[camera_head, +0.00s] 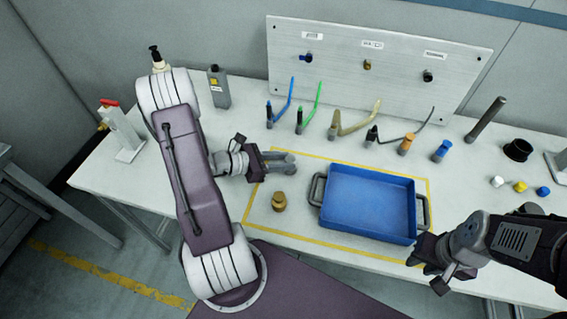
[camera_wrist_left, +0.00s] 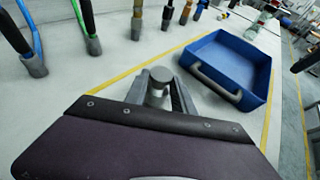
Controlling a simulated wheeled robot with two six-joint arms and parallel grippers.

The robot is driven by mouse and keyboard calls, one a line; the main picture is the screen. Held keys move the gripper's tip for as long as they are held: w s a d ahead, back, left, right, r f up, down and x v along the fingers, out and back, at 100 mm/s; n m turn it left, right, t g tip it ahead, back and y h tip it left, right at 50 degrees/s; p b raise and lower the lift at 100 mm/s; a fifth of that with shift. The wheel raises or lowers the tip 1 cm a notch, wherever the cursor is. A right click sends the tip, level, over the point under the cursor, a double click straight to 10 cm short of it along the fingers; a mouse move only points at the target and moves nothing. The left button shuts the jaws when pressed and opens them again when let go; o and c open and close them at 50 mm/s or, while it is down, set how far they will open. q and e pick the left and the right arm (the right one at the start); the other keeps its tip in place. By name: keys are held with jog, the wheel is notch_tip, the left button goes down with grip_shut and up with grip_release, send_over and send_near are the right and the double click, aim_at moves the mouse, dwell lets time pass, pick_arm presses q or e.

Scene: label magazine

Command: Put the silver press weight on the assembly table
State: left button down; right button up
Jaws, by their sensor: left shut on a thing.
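My left gripper (camera_head: 284,165) is over the white table (camera_head: 235,104), left of the blue tray and behind a small brass weight (camera_head: 279,203). In the left wrist view its fingers (camera_wrist_left: 161,98) are shut on the silver press weight (camera_wrist_left: 160,76), whose round knob shows between them. The weight's lower part is hidden by the gripper. In the head view I cannot make the weight out clearly from the grey fingers, nor tell whether it touches the table. My right gripper (camera_head: 438,272) is at the table's front edge, right of the tray; its jaws are unclear.
The blue tray (camera_head: 408,237) with grey handles stands inside a yellow taped outline (camera_head: 300,240). Several tools with coloured cords stand along the back, before a grey panel (camera_head: 390,60). A toggle clamp (camera_head: 124,135) and a dark-topped bottle (camera_head: 218,88) stand at the left.

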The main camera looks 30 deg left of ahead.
pick_arm(q)
jog(key=shift+a+f, duration=0.1)
jog(key=shift+f, duration=0.2)
pick_arm(e)
jog(key=shift+a, duration=0.1)
jog(key=shift+f, duration=0.15)
pick_arm(q)
jog(key=shift+f, duration=0.2)
pick_arm(e)
jog(key=shift+f, duration=0.15)
pick_arm(q)
jog(key=c, duration=1.1)
grip_release()
jog(key=shift+o, duration=0.2)
jog(key=shift+s+a+r, duration=0.1)
jog(key=shift+r, duration=0.3)
pick_arm(e)
jog(key=shift+r, duration=0.3)
pick_arm(q)
jog(key=p+v, duration=0.1)
jog(key=v, duration=1)
jog(key=shift+s+a, duration=0.15)
jog(key=shift+s, duration=0.1)
pick_arm(e)
jog(key=shift+r, duration=0.45)
